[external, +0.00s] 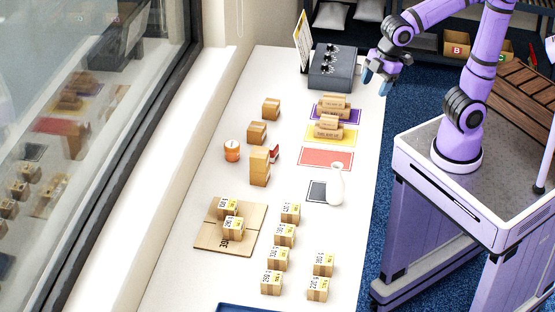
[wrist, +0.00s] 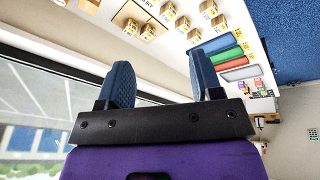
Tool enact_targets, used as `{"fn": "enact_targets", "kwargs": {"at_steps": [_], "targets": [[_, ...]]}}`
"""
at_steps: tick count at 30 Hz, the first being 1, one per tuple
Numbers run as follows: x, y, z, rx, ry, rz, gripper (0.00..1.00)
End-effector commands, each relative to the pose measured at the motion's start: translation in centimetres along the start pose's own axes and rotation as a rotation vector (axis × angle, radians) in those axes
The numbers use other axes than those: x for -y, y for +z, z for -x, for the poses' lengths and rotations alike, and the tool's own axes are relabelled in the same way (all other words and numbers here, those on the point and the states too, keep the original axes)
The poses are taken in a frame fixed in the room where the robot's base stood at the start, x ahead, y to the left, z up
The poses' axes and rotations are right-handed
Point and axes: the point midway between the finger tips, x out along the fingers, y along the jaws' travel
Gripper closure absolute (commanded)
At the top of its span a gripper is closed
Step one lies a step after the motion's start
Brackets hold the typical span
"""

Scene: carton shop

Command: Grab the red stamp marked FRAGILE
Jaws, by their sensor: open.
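In the external view, a small red object (external: 274,153) stands mid-table, partly hidden behind a tall tan carton (external: 260,166). Its marking is not readable, and I cannot tell whether it is the FRAGILE stamp. A flat red mat (external: 325,157) lies bare to its right. My gripper (external: 376,82) hangs in the air at the table's far right edge, well away from the red object. Its blue fingers are apart and empty, as the wrist view also shows (wrist: 163,80).
Tan pieces lie on a purple mat (external: 349,115) and a yellow mat (external: 347,134). A white bottle (external: 335,186) and an orange-red round item (external: 232,150) stand nearby. A dark control box (external: 333,68) is at the back. Several labelled cartons (external: 285,235) fill the front.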

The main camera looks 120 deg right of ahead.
Motion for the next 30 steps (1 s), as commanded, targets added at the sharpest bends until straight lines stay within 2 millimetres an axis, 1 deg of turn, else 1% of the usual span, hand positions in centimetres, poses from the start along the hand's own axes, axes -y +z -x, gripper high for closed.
{"fn": "enact_targets", "kwargs": {"at_steps": [1,3,7,11,15,20,21,23,24,26,30], "targets": [[-1.4,-0.8,-1.2,0.022,0.0,0.01,0.4],[-3.2,-1.9,-2.6,0.044,0.001,0.036,0.4],[-6.8,-3.4,-5.6,0.082,-0.003,0.081,0.4],[-10.6,-4.3,-9.1,0.119,-0.015,0.124,0.4],[-14.8,-4.6,-13.2,0.156,-0.034,0.171,0.4],[-19.6,-4.0,-18.3,0.191,-0.061,0.223,0.4],[-20.8,-3.6,-19.7,0.199,-0.07,0.236,0.4],[-22.5,-3.0,-21.8,0.211,-0.084,0.255,0.4],[-23.7,-2.5,-23.2,0.217,-0.092,0.267,0.4],[-25.3,-1.6,-25.3,0.226,-0.107,0.285,0.4],[-28.9,1.0,-30.4,0.243,-0.144,0.325,0.4]]}}
